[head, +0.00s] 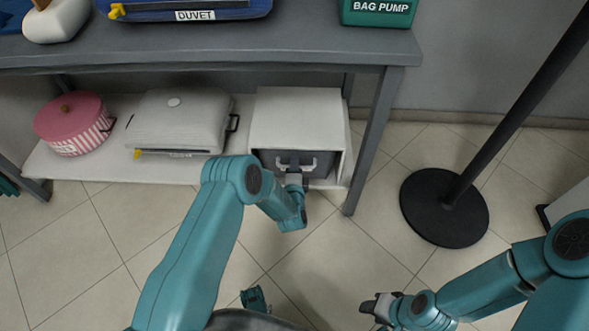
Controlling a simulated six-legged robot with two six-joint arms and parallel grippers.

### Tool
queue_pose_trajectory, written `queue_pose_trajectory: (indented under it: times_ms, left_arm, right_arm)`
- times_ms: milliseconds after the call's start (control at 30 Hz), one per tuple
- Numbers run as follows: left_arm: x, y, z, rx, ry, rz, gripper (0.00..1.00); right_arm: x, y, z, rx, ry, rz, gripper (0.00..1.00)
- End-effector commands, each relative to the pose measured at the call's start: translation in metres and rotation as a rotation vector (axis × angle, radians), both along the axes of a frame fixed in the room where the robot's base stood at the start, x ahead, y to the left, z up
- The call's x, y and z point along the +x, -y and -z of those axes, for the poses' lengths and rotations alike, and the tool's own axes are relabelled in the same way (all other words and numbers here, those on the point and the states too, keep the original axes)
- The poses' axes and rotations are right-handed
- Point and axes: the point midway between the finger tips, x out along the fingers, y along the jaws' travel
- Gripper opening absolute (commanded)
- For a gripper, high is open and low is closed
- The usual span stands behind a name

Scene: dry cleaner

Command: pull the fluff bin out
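The fluff bin appears to be the dark grey drawer front (323,159) with a pale handle (309,164), set in a white box housing (298,117) on the low shelf. The drawer front sits within the housing. My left gripper (293,179) is right at the handle, pointing at the drawer. The wrist and forearm cover part of the front, and whether its fingers are closed on the handle cannot be made out. My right gripper (376,305) is low over the floor at the bottom right, away from the bin, with nothing visible in it.
A grey table (330,42) stands above the shelf, with its leg (372,140) just right of the housing. A grey case (178,120) and a pink striped round box (72,122) share the shelf. A black pole base (444,206) stands right. Tiled floor in front is clear.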

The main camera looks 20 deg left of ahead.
Motion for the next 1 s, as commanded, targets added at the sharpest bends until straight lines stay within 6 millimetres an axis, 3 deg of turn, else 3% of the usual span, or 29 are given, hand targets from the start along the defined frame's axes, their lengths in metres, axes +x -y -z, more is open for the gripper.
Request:
queue_pose_trajectory:
  times_ms: [300, 367, 400, 1000]
  left_arm:
    - [0.0035, -0.0012, 0.0004, 0.001, -0.001, 0.0, 0.3]
    - [0.0035, -0.0012, 0.0005, 0.0, -0.001, 0.0, 0.14]
    - [0.0034, -0.0011, 0.0004, 0.0, -0.001, 0.0, 0.01]
    - [0.0018, -0.0004, 0.0007, 0.0, -0.001, 0.001, 0.0]
  right_arm:
    - [0.0003, 0.0004, 0.001, 0.0, 0.001, 0.001, 0.43]
    - [0.0003, 0.0004, 0.001, 0.0, 0.001, 0.001, 0.43]
    - [0.0004, 0.0003, 0.001, 0.0, 0.001, 0.001, 0.43]
    - [0.0003, 0.0002, 0.0019, 0.0, 0.001, 0.001, 0.43]
